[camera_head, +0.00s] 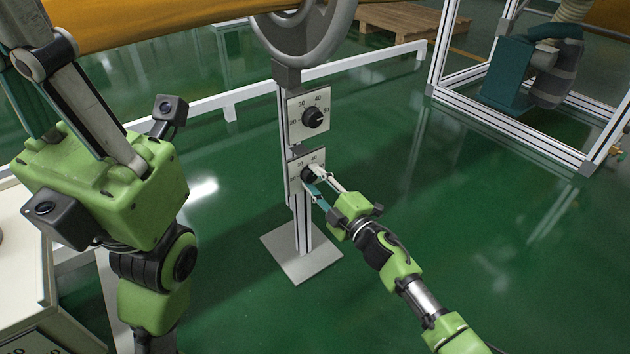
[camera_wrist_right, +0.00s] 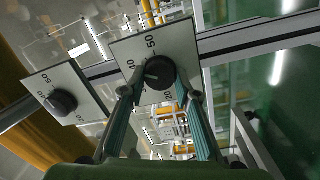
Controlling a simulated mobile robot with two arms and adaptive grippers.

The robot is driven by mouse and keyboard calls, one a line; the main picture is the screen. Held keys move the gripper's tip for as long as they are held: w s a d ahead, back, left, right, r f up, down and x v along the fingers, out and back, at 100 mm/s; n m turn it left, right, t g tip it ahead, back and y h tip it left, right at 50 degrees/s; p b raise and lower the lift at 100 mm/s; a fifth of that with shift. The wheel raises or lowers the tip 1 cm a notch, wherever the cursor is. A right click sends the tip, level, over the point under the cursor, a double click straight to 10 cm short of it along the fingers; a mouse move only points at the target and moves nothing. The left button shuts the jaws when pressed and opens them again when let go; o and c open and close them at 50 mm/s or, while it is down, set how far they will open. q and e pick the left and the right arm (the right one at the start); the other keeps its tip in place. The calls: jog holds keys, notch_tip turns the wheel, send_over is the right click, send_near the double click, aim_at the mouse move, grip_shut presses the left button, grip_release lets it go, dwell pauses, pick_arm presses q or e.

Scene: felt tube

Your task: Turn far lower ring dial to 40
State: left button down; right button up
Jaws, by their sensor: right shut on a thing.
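The lower ring dial is a black round knob (camera_head: 308,174) on a white numbered plate low on the post. In the right wrist view its knob (camera_wrist_right: 159,73) sits between my fingers, with 50, 40, 30 and 20 around it. My right gripper (camera_head: 315,183) is shut on this knob, a finger on each side; it also shows in the right wrist view (camera_wrist_right: 160,90). The knob's light mark points left, towards the 40 and 30 side; the exact value is unclear. My left gripper (camera_head: 80,135) is raised at the left, its fingertips cut off.
An upper dial (camera_head: 315,117) sits just above on the same post, and a grey handwheel (camera_head: 305,35) above that. The post's base plate (camera_head: 301,258) is on green floor. A framed machine (camera_head: 510,75) stands back right. Floor between is clear.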

dwell(0.4)
jog(key=o, duration=1.1)
jog(key=v, duration=1.2)
